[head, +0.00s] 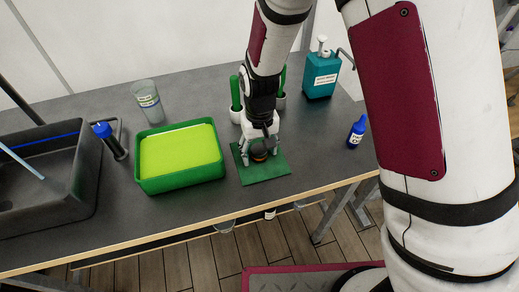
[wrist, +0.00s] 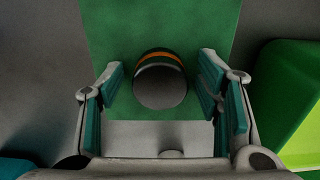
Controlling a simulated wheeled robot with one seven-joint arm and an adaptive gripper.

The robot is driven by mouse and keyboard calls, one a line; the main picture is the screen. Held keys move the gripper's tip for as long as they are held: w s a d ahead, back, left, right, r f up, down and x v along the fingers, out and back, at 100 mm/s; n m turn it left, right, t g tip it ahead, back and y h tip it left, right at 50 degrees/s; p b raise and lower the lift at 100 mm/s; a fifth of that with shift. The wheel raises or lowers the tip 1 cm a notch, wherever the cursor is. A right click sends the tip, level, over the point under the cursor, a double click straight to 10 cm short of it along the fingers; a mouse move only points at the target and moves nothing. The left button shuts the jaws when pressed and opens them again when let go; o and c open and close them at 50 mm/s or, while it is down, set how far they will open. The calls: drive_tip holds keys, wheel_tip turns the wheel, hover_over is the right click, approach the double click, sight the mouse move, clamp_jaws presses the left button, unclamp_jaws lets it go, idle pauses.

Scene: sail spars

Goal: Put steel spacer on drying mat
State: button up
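The green drying mat (head: 270,171) lies flat near the front edge of the bench, and it fills the middle of the wrist view (wrist: 205,25). A dark, round steel spacer with an orange band (wrist: 160,82) is over the mat and appears to stand on it. In the head view the spacer (head: 260,155) is partly hidden by my gripper (head: 258,158). In the wrist view my gripper (wrist: 161,78) is open, with one finger on each side of the spacer and a visible gap on both sides.
A green tray with a yellow-green inside (head: 180,182) stands just left of the mat. A clear beaker (head: 148,102), a blue-capped bottle (head: 110,141) and a dark sink (head: 45,180) are further left. A teal canister (head: 320,78) and a small blue bottle (head: 357,132) stand right.

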sight(259, 150)
wheel_tip(259, 150, up, 12)
drive_tip(key=s+d+r+m+t, duration=0.15)
drive_tip(key=s+d+r, duration=0.35)
drive_tip(key=d+r, duration=0.55)
drive_tip(key=s+d+r+m+t, duration=0.1)
drive_tip(key=s+d+r+t, duration=0.1)
drive_tip(key=s, duration=0.4)
drive_tip(key=s+d+r+t, duration=0.2)
drive_tip(key=s+d+r, duration=0.3)
drive_tip(key=s, duration=0.1)
drive_tip(key=shift+s+d+m+b, duration=0.35)
drive_tip(key=shift+s+b, duration=0.05)
drive_tip(key=shift+r, duration=0.1)
